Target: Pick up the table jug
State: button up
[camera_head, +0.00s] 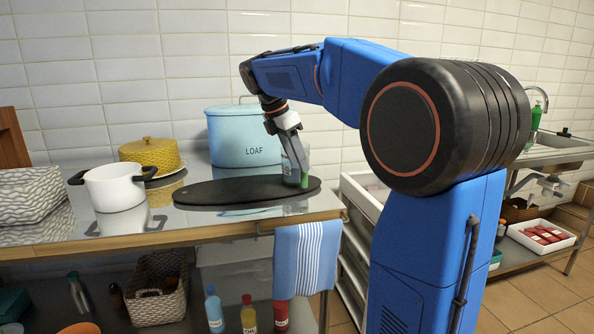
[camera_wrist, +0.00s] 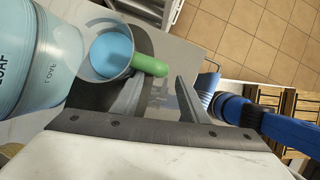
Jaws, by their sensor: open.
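The table jug (camera_head: 291,161) is a see-through greyish vessel with a green handle. It stands near the right end of a dark oval board, partly hidden by my gripper. In the wrist view the jug (camera_wrist: 96,72) shows blue inside, and its green handle (camera_wrist: 150,65) points toward the fingers. My gripper (camera_head: 300,168) reaches down at the jug. In the wrist view my gripper (camera_wrist: 163,80) is open, with the handle's end at the gap between its fingertips. I cannot tell whether a finger touches the handle.
The dark board (camera_head: 225,192) lies on a metal-topped table. A blue LOAF bin (camera_head: 240,135) stands close behind the jug. A white pot (camera_head: 120,188) and a yellow cake dome (camera_head: 150,152) stand left. A striped towel (camera_head: 306,258) hangs off the front edge.

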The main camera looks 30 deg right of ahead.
aim_at(304, 175)
jog(key=shift+x, duration=3.05)
jog(key=shift+r, duration=0.1)
grip_shut()
